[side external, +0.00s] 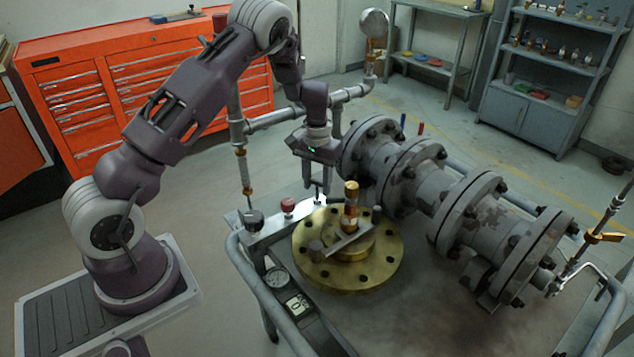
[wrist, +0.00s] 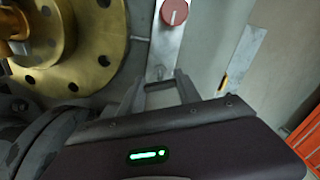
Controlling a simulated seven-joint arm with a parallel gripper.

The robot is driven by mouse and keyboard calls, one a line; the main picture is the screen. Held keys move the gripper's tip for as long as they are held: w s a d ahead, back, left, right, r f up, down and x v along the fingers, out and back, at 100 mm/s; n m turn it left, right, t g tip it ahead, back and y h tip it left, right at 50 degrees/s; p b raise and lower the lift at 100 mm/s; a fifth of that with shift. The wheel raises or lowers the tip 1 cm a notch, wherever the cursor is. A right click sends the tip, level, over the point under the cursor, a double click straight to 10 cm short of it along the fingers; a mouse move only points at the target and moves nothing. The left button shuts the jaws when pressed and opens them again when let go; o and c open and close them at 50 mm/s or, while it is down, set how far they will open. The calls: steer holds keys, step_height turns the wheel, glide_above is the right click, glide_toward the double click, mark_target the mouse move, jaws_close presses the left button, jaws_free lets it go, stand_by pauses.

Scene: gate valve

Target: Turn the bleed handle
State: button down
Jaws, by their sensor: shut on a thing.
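My gripper (side external: 318,192) points down behind the brass flange, beside the silver plate (side external: 270,222). In the wrist view its two grey fingers (wrist: 162,82) stand apart at the lower end of that plate, shut on a grey metal part between them. That part is mostly hidden, and I cannot tell whether it is the bleed handle. A red round knob (side external: 288,204) sits on the plate to the left of the fingers, clear of them. In the wrist view the red knob (wrist: 174,12) shows a pale pointer line and lies beyond the fingertips.
The brass flange (side external: 370,270) with an upright brass stem (side external: 351,200) stands close in front. The flanged grey pipe (side external: 410,175) is close on the right. A dark knob (side external: 253,219) and a gauge (side external: 276,277) are at left. A tubular rail (side external: 255,285) edges the bench.

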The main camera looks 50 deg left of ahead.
mark_target(317, 181)
steer(key=n, duration=1.1)
steer(key=shift+r+n, duration=0.1)
steer(key=shift+n, duration=0.3)
steer(key=shift+w, duration=0.1)
stand_by(0.3)
steer(key=c, duration=0.8)
jaws_free()
steer(key=shift+c, duration=0.2)
step_height(317, 181, up, 7)
